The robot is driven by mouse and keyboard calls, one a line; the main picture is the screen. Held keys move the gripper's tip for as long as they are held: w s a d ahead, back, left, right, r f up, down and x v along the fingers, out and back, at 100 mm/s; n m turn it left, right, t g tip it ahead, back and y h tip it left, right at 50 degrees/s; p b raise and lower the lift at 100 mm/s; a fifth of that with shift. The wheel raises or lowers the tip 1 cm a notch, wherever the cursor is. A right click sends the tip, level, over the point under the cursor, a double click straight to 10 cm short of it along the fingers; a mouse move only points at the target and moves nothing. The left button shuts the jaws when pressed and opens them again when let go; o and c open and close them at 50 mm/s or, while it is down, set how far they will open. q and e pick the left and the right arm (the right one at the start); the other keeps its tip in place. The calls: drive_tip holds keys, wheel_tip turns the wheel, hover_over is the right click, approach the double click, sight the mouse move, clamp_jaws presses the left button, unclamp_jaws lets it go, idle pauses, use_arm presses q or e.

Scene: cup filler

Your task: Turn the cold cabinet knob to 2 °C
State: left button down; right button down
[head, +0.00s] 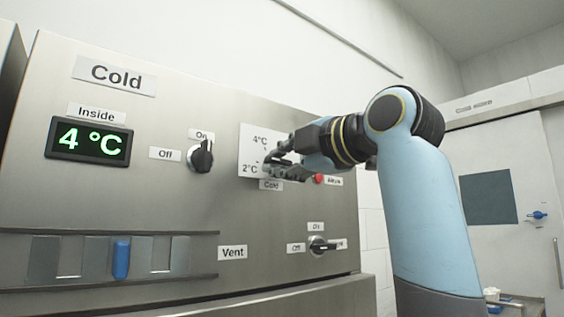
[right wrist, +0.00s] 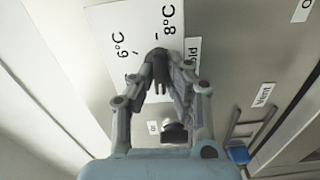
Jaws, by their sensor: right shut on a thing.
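In the right wrist view, the plate (right wrist: 112,22) shows 6 °C and 8 °C. My right gripper (head: 276,165) is at the plate, hiding most of the knob in the head view. In the right wrist view, my right gripper (right wrist: 159,85) is shut on the dark knob (right wrist: 157,58). The knob's pointer direction cannot be read clearly. The Inside display (head: 90,141) reads 4 °C. My left gripper is not in view.
An On/Off knob (head: 202,156) is left of the dial. A red button (head: 318,179) sits close by my right gripper. A blue slider (head: 121,260) is at lower left. A door (head: 503,180) stands at right.

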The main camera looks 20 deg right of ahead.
drive_tip(key=shift+n, duration=0.5)
drive_tip(key=shift+f, duration=0.1)
drive_tip(key=c, duration=1.4)
unclamp_jaws()
drive_tip(key=shift+o, duration=0.2)
drive_tip(key=shift+s+d, duration=0.1)
drive_tip(key=shift+s, duration=0.15)
drive_tip(key=v, duration=0.7)
